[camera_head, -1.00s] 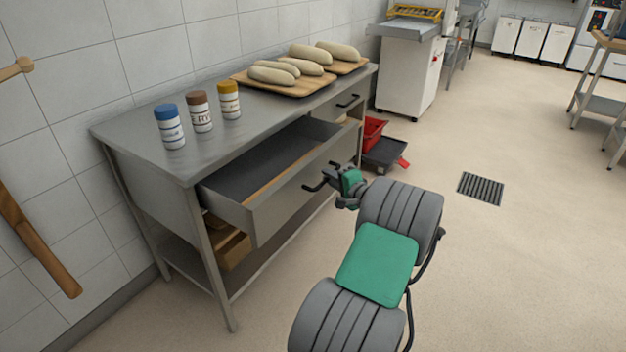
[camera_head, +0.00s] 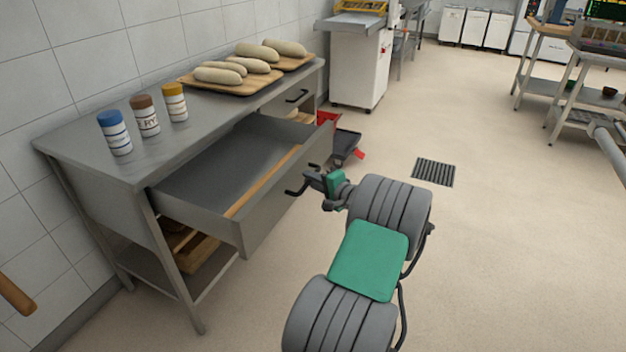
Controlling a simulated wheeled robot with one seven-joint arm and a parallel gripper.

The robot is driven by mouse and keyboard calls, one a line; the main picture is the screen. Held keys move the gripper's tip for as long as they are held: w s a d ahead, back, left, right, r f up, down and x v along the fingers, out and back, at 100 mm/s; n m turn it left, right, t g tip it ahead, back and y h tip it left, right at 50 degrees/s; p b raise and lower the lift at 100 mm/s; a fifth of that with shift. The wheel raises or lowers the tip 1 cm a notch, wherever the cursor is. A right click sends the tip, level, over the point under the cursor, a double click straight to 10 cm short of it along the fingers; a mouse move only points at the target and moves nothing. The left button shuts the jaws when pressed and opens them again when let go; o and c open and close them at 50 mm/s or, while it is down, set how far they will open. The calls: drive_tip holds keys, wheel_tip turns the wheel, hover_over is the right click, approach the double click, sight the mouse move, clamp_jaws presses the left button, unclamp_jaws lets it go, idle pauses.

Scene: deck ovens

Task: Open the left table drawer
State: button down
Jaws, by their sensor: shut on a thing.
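The left table drawer (camera_head: 262,222) is pulled well out of the grey metal table (camera_head: 75,149). Its dark inside shows, with a long wooden strip or stick lying in it near the front panel. My gripper (camera_head: 308,181) is at the drawer's front, shut on the dark drawer handle (camera_head: 294,192). The gripper body hides part of the handle.
Three jars with blue, brown and yellow lids, one of them the blue-lidded jar (camera_head: 114,133), stand on the tabletop. Dough loaves lie on boards (camera_head: 213,86) behind. A second, shut drawer has a handle (camera_head: 297,96). A floor grate (camera_head: 434,172) lies right; the floor is mostly clear.

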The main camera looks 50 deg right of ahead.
drive_tip(key=c, duration=1.7)
unclamp_jaws()
drive_tip(key=shift+w+a, duration=0.1)
drive_tip(key=shift+c, duration=0.2)
drive_tip(key=p+v, duration=0.1)
drive_tip(key=v, duration=0.6)
drive_tip(key=shift+s, duration=0.35)
drive_tip(key=shift+a, duration=0.1)
